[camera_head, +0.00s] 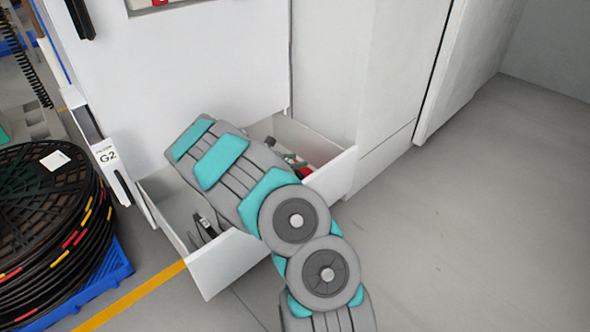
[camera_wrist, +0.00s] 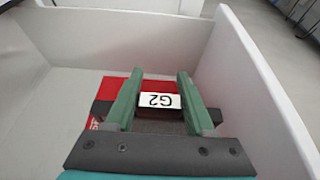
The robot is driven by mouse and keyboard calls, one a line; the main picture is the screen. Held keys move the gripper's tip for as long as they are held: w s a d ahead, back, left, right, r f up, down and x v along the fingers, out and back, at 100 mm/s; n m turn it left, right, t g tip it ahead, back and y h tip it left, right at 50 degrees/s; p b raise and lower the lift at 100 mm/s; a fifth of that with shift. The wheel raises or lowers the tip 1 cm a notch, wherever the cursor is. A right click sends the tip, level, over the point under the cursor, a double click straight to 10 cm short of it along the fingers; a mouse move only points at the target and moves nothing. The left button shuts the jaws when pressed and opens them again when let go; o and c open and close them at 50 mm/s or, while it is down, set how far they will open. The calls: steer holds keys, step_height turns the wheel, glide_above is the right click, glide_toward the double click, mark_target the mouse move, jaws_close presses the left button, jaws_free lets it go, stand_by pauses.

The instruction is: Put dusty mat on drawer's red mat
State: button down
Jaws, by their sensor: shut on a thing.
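The white drawer (camera_head: 226,265) stands open in front of the cabinet. My gripper (camera_wrist: 160,77) has green fingers and is inside the drawer. It is shut on a dark piece with a white label reading G2 (camera_wrist: 159,101), apparently the dusty mat. The red mat (camera_wrist: 117,87) lies on the drawer floor beneath and beside the fingers, partly covered. I cannot tell whether the held piece touches it. In the head view my arm hides most of the gripper; a bit of the red mat (camera_head: 305,172) shows.
The drawer's right wall (camera_wrist: 262,85) rises close to my gripper. Stacked black reels (camera_head: 45,215) stand on a blue pallet (camera_head: 112,276) at left. The floor at right is clear.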

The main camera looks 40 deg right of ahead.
steer(key=shift+f, duration=1.55)
steer(key=shift+f+b, duration=0.1)
steer(key=shift+b, duration=0.2)
steer(key=shift+c, duration=1.3)
jaws_free()
